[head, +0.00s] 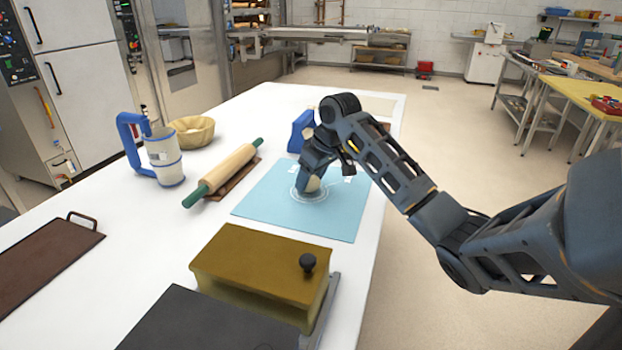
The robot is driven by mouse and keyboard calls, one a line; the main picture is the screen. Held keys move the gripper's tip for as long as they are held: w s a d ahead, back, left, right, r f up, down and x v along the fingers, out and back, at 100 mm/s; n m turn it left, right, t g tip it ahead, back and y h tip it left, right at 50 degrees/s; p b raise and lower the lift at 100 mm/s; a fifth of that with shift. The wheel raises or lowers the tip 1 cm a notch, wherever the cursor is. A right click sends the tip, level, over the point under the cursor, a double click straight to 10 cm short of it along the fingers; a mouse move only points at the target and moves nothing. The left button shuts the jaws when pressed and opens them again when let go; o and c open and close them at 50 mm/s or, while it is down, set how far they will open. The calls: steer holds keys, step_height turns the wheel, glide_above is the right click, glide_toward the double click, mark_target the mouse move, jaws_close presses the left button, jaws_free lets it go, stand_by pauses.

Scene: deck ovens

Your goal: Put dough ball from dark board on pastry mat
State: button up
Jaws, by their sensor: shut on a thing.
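The light blue pastry mat (262,202) lies flat on the white table, with pale ring markings near its middle. My gripper (311,186) is over the middle of the mat, pointing down, shut on a pale dough ball (313,184). The ball is low over the ring markings and partly hidden by the gripper. I cannot tell whether it touches the mat. A dark brown board (45,255) with a handle lies bare at the left edge of the table. A black flat surface (200,325) is at the front.
A mustard-coloured box (262,265) with a black knob stands in front of the mat. A rolling pin (226,172) with green handles lies on a brown board left of the mat. A blue-handled jug (163,155) and a basket (192,131) stand farther left. A blue object (299,131) is behind my gripper.

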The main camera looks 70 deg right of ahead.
steer(key=shift+f, duration=0.4)
steer(key=shift+f, duration=0.1)
steer(key=o, duration=1.2)
steer(key=shift+c, duration=0.2)
steer(key=v, duration=1.2)
